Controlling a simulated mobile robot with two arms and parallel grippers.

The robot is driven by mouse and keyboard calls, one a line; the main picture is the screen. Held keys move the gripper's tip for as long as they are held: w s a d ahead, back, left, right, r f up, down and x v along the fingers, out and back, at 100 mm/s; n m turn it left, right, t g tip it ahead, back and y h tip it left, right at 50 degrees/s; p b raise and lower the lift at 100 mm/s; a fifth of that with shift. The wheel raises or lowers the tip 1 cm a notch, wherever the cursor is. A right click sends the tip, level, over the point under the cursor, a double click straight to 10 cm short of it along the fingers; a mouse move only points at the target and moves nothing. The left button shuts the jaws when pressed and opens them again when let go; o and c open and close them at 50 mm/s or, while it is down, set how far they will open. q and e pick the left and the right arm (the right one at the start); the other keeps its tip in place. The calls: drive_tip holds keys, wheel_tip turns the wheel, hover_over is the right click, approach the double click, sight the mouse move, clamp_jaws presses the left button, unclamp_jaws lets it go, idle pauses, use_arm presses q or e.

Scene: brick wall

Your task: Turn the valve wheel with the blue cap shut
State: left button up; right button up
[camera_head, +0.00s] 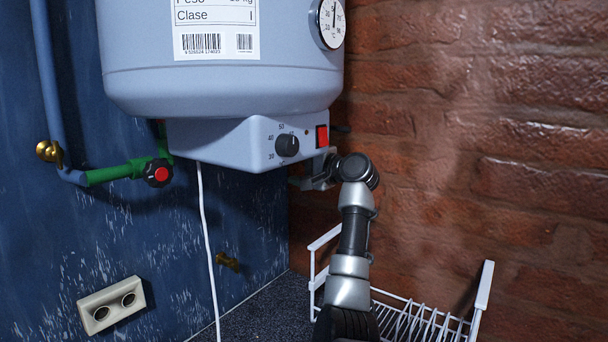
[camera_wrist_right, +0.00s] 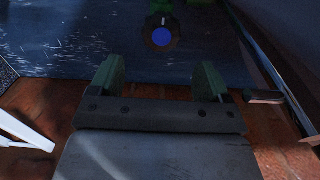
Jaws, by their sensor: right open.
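The valve wheel with the blue cap (camera_wrist_right: 161,37) shows at the top middle of the right wrist view. Its wheel is dark, with a green fitting behind it, near the blue wall. It is hidden in the head view. My right gripper (camera_wrist_right: 160,64) is open and empty. Its two fingers point toward the blue-capped wheel, which lies beyond the tips and roughly centred between them. In the head view my right gripper (camera_head: 317,178) is at the heater's lower right edge, its fingertips partly hidden. My left gripper is not in view.
A water heater (camera_head: 225,92) with a knob (camera_head: 287,146) and red switch hangs close above my right gripper. A red-capped valve (camera_head: 158,173) sits on the green pipe at left. A brick wall (camera_head: 500,130) stands at right. A white rack (camera_head: 484,285) and a hanging white cord (camera_head: 206,240) are below.

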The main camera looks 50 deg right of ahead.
drive_tip(key=shift+s+d, duration=0.1)
drive_tip(key=shift+s, duration=1)
